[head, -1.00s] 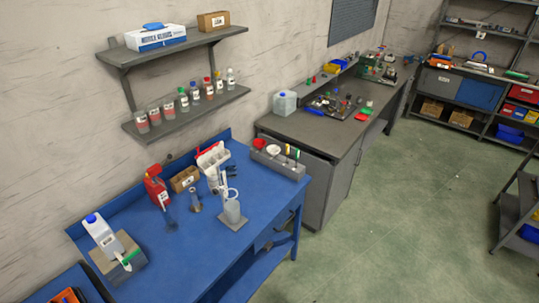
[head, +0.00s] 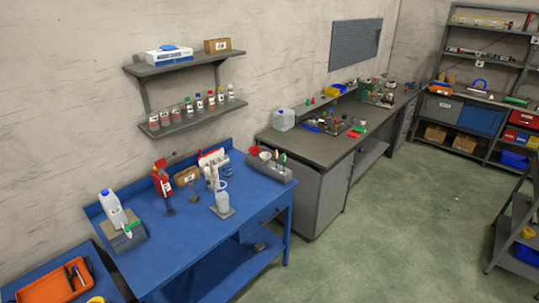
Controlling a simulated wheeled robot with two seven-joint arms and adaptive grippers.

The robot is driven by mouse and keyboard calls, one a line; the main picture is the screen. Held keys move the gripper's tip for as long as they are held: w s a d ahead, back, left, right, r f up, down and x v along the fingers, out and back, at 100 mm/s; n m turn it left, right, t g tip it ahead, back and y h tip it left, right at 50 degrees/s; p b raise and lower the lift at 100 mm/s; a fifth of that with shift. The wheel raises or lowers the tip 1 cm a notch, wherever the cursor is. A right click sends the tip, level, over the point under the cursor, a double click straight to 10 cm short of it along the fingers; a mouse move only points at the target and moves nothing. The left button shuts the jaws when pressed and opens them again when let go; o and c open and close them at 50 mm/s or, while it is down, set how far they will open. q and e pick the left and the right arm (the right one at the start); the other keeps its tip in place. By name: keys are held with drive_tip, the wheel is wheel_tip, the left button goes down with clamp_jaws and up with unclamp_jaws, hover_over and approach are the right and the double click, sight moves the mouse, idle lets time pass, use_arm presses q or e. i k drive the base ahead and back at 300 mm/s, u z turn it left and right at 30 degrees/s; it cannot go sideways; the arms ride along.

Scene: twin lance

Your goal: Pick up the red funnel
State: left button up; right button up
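A small red, cup-like piece (head: 255,149), which looks like the red funnel, sits at the left end of a grey holder (head: 270,168) at the right end of the blue workbench (head: 180,255). A white round piece (head: 265,155) is beside it in the same holder. At this size I cannot make out the funnel's spout. Neither of my grippers is in view.
The blue bench also carries a red can (head: 162,183), a small cardboard box (head: 187,176), a clear bottle on a stand (head: 222,199) and a white jug (head: 113,208). A grey bench (head: 318,150) stands to the right. The green floor (head: 410,220) is open.

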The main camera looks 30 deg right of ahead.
sight(254, 150)
drive_tip(key=z, duration=0.75)
drive_tip(key=i, duration=0.85)
drive_tip(key=z, duration=0.6)
drive_tip(key=i, duration=1.65)
drive_tip(key=u, duration=0.8)
